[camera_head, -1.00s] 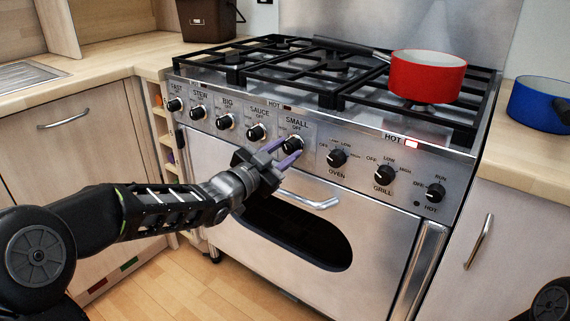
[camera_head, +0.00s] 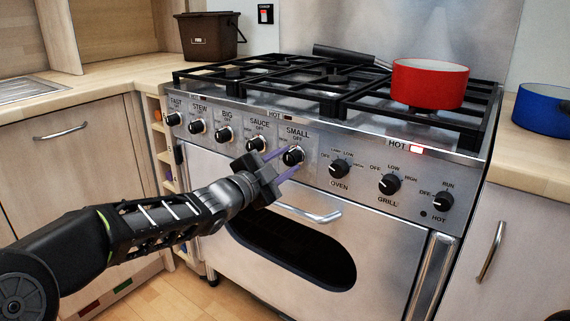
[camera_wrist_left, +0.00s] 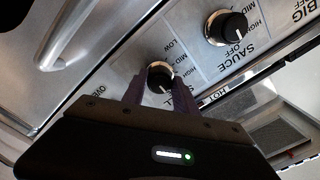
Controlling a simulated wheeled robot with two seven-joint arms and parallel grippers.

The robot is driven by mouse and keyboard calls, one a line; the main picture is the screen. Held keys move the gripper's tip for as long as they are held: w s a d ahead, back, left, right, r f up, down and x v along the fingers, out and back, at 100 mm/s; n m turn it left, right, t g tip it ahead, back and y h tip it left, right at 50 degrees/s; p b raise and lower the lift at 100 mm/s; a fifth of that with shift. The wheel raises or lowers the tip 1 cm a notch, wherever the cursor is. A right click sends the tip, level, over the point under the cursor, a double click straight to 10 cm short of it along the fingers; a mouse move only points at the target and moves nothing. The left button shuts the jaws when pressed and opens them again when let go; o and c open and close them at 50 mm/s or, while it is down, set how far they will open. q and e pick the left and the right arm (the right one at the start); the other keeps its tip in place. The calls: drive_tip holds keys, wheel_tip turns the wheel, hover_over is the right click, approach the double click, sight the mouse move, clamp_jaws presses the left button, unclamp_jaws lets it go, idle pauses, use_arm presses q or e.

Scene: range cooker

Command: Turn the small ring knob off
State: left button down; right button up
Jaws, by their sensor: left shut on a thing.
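The small ring knob (camera_head: 293,156) is a black knob with a metal collar under the label SMALL on the cooker's front panel. My left gripper (camera_head: 284,160) has its purple fingers on either side of this knob and is shut on it. In the left wrist view the knob (camera_wrist_left: 160,76) sits between the two fingertips (camera_wrist_left: 161,92), and the fingers partly cover its label. The exact setting of its pointer is hard to tell. My right gripper is not in view.
The sauce knob (camera_head: 257,144) is just left of the small ring knob, and the oven knob (camera_head: 340,168) is to its right. The oven door handle (camera_head: 308,213) lies below my gripper. A red pan (camera_head: 430,84) stands on the hob, and a blue pot (camera_head: 541,110) on the right counter.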

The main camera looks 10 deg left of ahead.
use_arm(q)
drive_tip(key=c, duration=1)
unclamp_jaws()
drive_tip(key=shift+o, duration=0.2)
drive_tip(key=p+v, duration=0.2)
drive_tip(key=v, duration=0.6)
